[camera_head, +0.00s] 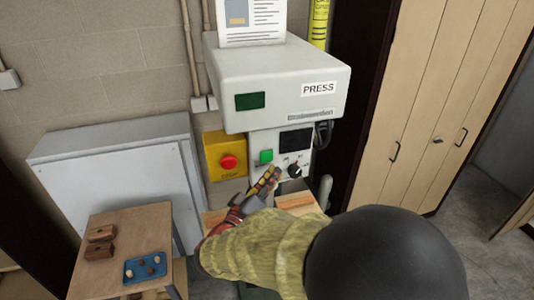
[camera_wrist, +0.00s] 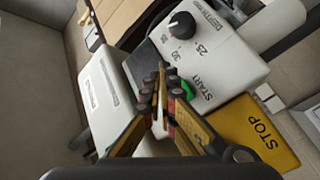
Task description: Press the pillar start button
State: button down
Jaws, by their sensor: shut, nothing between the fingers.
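The green start button (camera_head: 266,156) sits on the light-grey pillar panel of the press (camera_head: 225,95), left of a black dial (camera_head: 294,171). In the wrist view a sliver of the green button (camera_wrist: 187,90) shows just beside the fingertips, near the word START; the rest is hidden behind the fingers. My gripper (camera_head: 275,172) is shut and empty, its tips just below and right of the button in the head view. In the wrist view my gripper (camera_wrist: 161,84) points at the panel. I cannot tell whether the tips touch it.
A yellow box with a red stop button (camera_head: 229,162) is left of the panel. A dark display (camera_head: 296,140) is above the dial. A wooden table (camera_head: 97,275) with brown blocks and a blue tray (camera_head: 145,267) stands at lower left. Tall wooden lockers (camera_head: 425,100) stand at right.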

aim_at(267, 156)
jog(key=shift+w+a+b, duration=0.2)
jog(key=shift+w+b, duration=0.2)
jog(key=shift+w, duration=0.25)
jog(key=shift+w+a+b, duration=0.15)
jog(key=shift+w+b, duration=0.2)
jog(key=shift+w, duration=0.25)
jog(key=shift+w+f+b, duration=0.1)
jog(key=shift+w+b, duration=0.15)
jog(key=shift+b, duration=0.45)
jog(key=shift+w+a, duration=0.1)
jog(key=shift+w, duration=0.05)
dwell(0.4)
jog(key=shift+w+a+b, duration=0.15)
jog(key=shift+w+b, duration=0.3)
jog(key=shift+b, duration=0.3)
dwell(0.5)
jog(key=shift+s, duration=0.15)
jog(key=shift+s+d+b, duration=0.25)
jog(key=shift+s+b, duration=0.45)
jog(key=shift+b, duration=0.15)
jog(key=shift+s, duration=0.1)
